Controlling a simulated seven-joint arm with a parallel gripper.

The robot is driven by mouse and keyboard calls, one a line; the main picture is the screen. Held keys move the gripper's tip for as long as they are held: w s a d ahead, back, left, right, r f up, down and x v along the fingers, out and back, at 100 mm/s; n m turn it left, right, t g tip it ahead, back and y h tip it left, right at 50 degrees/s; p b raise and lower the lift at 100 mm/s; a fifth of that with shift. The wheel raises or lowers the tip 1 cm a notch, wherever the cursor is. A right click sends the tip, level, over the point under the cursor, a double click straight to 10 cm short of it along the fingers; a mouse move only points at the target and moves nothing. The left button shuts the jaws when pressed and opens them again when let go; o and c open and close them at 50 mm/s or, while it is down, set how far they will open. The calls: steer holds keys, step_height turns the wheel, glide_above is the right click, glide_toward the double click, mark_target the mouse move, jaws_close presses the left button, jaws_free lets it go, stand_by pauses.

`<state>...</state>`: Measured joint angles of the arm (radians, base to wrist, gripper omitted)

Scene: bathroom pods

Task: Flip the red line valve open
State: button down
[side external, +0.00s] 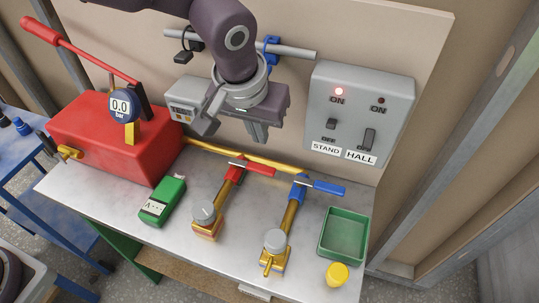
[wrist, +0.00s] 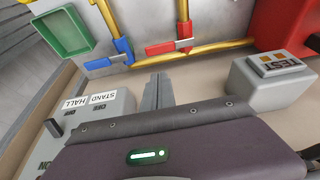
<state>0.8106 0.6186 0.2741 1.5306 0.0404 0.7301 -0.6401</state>
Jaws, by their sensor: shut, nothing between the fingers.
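The red line valve has a red body (side external: 235,172) on a short brass pipe and a red lever handle (side external: 259,168) lying crosswise to that pipe. The wrist view also shows the red handle (wrist: 161,48), pointing left from its red body (wrist: 183,30). My gripper (side external: 258,133) is above and behind the red valve, near the back panel, apart from the handle. Its fingers (wrist: 157,80) are together and empty in the wrist view. They do not visibly touch anything.
A blue-handled valve (side external: 328,187) stands right of the red one. A yellow pipe (side external: 215,151) runs behind both. A switch box (side external: 360,105), a red pump tank (side external: 100,138), a green meter (side external: 163,200) and a green tray (side external: 343,254) surround them.

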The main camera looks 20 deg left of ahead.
mark_target(252, 166)
steer(key=shift+d+f, duration=0.45)
steer(key=shift+w, duration=0.1)
steer(key=x, duration=1)
